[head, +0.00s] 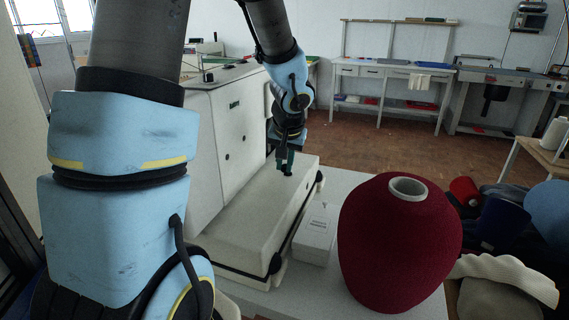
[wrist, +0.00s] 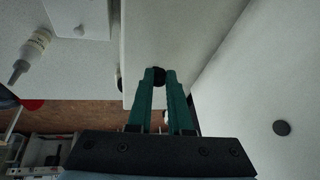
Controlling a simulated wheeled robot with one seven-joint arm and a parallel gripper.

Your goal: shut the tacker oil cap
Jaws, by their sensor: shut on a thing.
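The tacker is the large cream machine (head: 228,130) at left centre in the head view, with a long low bed (head: 255,210) in front of its tall body. My gripper (head: 287,168) reaches down over the far part of this bed. In the wrist view the green fingers of my gripper (wrist: 159,78) are closed around a small round black cap (wrist: 159,73) at the pale bed surface. I take this for the oil cap. The fingers hide much of it, and I cannot tell whether it is seated or tilted.
A big dark red thread cone (head: 400,245) and a small white box (head: 315,235) stand on the table right of the bed. A white bottle (wrist: 32,52) shows in the wrist view. The machine's tall wall (wrist: 265,90) rises close beside the fingers.

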